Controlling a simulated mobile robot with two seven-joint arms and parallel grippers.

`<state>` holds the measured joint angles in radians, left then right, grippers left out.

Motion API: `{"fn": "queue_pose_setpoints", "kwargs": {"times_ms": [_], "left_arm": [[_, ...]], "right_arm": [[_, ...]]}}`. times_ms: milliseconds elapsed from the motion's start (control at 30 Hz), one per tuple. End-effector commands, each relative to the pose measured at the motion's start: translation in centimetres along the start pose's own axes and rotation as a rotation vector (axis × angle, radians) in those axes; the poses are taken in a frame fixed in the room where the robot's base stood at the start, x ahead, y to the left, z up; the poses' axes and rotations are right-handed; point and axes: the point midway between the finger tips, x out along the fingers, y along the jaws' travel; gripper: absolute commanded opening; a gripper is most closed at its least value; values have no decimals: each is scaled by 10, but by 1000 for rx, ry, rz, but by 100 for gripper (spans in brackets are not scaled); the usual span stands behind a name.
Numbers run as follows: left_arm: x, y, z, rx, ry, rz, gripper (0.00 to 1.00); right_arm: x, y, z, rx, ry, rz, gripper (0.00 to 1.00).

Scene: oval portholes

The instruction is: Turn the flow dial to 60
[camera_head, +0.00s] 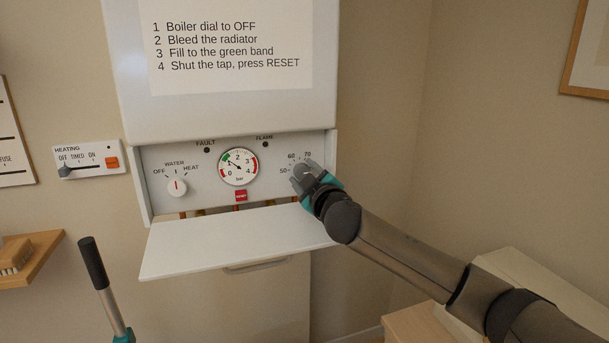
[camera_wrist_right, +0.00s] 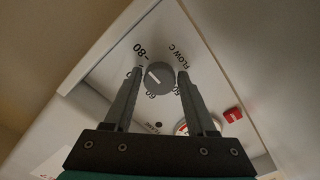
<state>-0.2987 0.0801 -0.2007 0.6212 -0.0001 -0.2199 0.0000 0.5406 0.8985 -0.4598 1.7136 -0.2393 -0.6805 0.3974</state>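The flow dial shows in the right wrist view as a round grey knob (camera_wrist_right: 160,77) with a white pointer line. The pointer is aimed at the upper left there, between the 80 mark (camera_wrist_right: 140,51) and a label partly hidden by a finger. My right gripper (camera_wrist_right: 160,74) is open, with one finger on each side of the knob; I cannot tell whether either touches it. In the head view my right gripper (camera_head: 304,172) covers most of the dial; the labels 50, 60 and 70 show around it. My left gripper is not in view.
The boiler panel (camera_head: 216,196) also holds a white water dial (camera_head: 177,187), a pressure gauge (camera_head: 238,167) and a red button (camera_head: 241,196). An open white flap (camera_head: 200,245) juts out below. A black-handled pole (camera_head: 93,262) stands at the lower left.

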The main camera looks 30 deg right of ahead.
Motion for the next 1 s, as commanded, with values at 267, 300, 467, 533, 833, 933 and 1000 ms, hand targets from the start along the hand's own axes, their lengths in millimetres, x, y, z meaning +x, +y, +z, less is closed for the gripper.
{"fn": "queue_pose_setpoints", "kwargs": {"times_ms": [267, 300, 467, 533, 833, 933, 1000], "left_arm": [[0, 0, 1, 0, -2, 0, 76], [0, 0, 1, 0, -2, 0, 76], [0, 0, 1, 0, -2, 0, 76], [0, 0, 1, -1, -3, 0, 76], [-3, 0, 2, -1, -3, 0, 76], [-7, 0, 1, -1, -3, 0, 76], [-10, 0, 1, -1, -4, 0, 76]], "right_arm": [[0, 0, 0, 0, 0, 0, 24], [0, 0, 0, 0, 0, 0, 20], [0, 0, 0, 0, -1, 0, 2], [0, 0, 0, 0, -1, 0, 0], [0, 0, 0, -26, -1, 0, 0], [0, 1, 0, -63, -2, 0, 0], [0, 1, 0, -100, -3, -1, 0]]}}
